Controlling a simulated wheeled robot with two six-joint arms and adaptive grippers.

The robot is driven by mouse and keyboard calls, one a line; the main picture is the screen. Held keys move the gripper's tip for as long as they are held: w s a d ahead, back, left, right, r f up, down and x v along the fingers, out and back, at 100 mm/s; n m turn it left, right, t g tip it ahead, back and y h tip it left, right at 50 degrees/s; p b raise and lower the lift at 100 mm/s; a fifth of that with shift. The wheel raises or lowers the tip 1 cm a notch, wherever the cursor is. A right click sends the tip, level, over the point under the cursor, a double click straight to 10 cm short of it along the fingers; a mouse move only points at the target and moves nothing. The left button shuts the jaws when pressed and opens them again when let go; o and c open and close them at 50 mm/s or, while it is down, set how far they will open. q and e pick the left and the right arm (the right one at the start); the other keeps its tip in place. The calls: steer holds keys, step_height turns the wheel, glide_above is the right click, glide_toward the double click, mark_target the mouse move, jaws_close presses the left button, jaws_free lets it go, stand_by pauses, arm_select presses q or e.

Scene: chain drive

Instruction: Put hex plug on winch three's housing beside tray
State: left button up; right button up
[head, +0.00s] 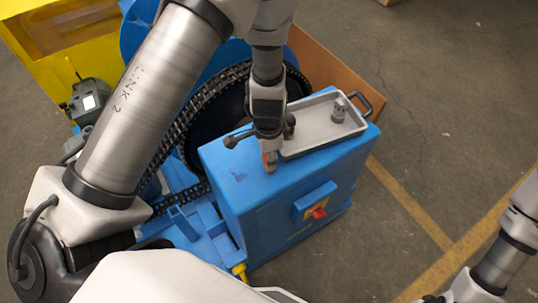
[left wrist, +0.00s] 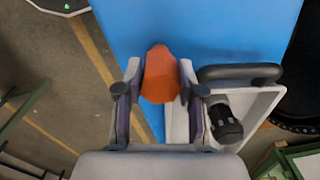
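My left gripper (head: 269,160) points down over the top of the blue winch housing (head: 238,182), beside the grey tray (head: 305,140). An orange hex plug (left wrist: 160,76) sits between its fingertips in the left wrist view, with a finger against each side. In the head view only a small orange part of the plug (head: 270,159) shows at the fingertips, close to the housing top. I cannot tell whether its underside touches the blue surface. The tray is just to the right of the plug. My right gripper is outside the frame; only part of my right arm shows.
The tray has black handles (head: 366,101) and holds a grey fitting (head: 340,108); a dark cylinder (left wrist: 226,124) shows in it in the wrist view. A black chain (head: 182,125) runs behind the housing. A red switch (head: 319,212) is on its front. The near housing top is clear.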

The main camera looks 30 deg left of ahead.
arm_select(q)
steer(key=shift+w, duration=0.2)
jaws_close()
steer(key=shift+s+f, duration=0.2)
steer(key=shift+s, duration=0.05)
steer(key=o, duration=1)
jaws_free()
steer(key=shift+o, duration=0.5)
steer(key=shift+w, duration=0.15)
steer(key=shift+r, duration=0.1)
steer(key=shift+r+p, duration=0.3)
steer(key=shift+p, duration=0.05)
step_height(320, 180, up, 12)
steer(key=shift+b, duration=0.45)
steer(key=shift+f, duration=0.15)
